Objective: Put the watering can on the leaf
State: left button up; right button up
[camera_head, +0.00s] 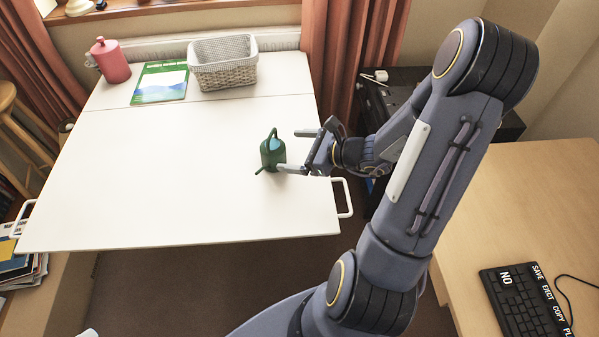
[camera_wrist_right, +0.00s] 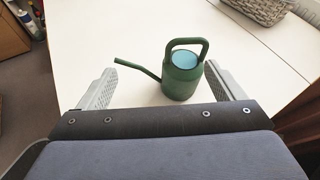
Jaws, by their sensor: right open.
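The dark green watering can (camera_head: 272,152) stands upright on the white leaf (camera_head: 150,190), near its right side. It has an arched handle, a light blue opening and a thin spout. In the right wrist view the can (camera_wrist_right: 181,84) stands between the lines of the two fingers, with its spout pointing toward the left finger. My right gripper (camera_head: 289,151) is open and empty at the right of the can, fingertips close to it. I cannot tell whether a finger touches the can. My left gripper is not in view.
A grey woven basket (camera_head: 223,72), a green and blue booklet (camera_head: 160,83) and a pink lidded pot (camera_head: 111,61) stand along the back, beyond a seam. White handles (camera_head: 344,197) stick out at the sides. The leaf's left and middle are clear. A keyboard (camera_head: 522,303) lies on the wooden desk at right.

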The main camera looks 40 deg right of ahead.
jog(key=s+a+r+n+g+y, duration=0.1)
jog(key=s+a+r+n+g, duration=0.3)
jog(key=a+n, duration=0.35)
jog(key=s+a+r+n+g+y, duration=0.2)
jog(key=s+a+r+n, duration=0.35)
jog(key=n, duration=0.25)
jog(key=s+n+h, duration=0.5)
jog(key=s+n, duration=0.4)
jog(key=n, duration=0.2)
jog(key=shift+d+r+n+h, duration=0.3)
jog(key=shift+d+r+n, duration=0.05)
jog(key=shift+d, duration=0.05)
jog(key=shift+r+p, duration=1.55)
jog(key=shift+r, duration=0.05)
